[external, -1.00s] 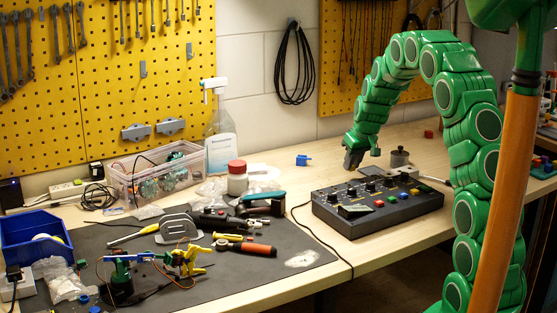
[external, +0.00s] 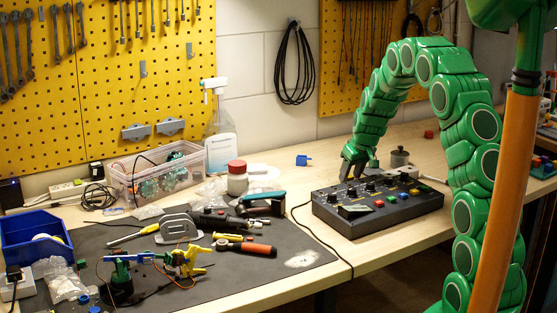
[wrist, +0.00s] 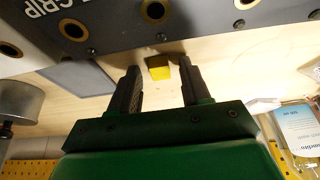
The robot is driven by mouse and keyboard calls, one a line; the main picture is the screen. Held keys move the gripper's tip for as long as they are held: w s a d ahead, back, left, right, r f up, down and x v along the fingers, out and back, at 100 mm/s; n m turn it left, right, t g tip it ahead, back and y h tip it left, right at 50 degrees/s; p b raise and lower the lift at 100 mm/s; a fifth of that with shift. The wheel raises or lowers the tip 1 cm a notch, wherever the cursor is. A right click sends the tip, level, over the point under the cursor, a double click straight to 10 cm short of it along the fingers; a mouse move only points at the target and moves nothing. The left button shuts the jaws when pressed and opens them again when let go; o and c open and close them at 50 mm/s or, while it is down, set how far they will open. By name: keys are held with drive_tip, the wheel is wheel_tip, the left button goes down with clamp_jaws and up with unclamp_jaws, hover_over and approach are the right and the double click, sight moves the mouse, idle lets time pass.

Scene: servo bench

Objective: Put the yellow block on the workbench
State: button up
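My gripper (external: 358,168) is low behind the dark control box (external: 378,207) in the external view. In the wrist view my gripper (wrist: 157,82) is open, with one dark finger on each side. The small yellow block (wrist: 158,68) shows between the fingertips, close to the control box's edge. There is a gap between it and each finger, wider on the left. It appears to be on the pale wooden workbench (external: 270,290). In the external view the yellow block is hidden behind the box and gripper.
A blue block (external: 302,160) lies left of my gripper. A grey metal cylinder (external: 399,157) stands to its right, and a red block (external: 428,134) lies farther back. A white-lidded spray bottle (external: 221,135) and red-capped jar (external: 237,178) stand left.

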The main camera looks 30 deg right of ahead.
drive_tip(key=v, duration=1.2)
drive_tip(key=s+a+r+g, duration=0.25)
drive_tip(key=s+a, duration=0.35)
drive_tip(key=s, duration=0.5)
drive_tip(key=s+a+r+g, duration=0.1)
drive_tip(key=s+a+r, duration=0.2)
drive_tip(key=s+a, duration=0.5)
drive_tip(key=s+a+g, duration=0.2)
drive_tip(key=s+a, duration=0.1)
drive_tip(key=s, duration=2.5)
drive_tip(key=shift+f+g, duration=0.15)
drive_tip(key=shift+g, duration=0.2)
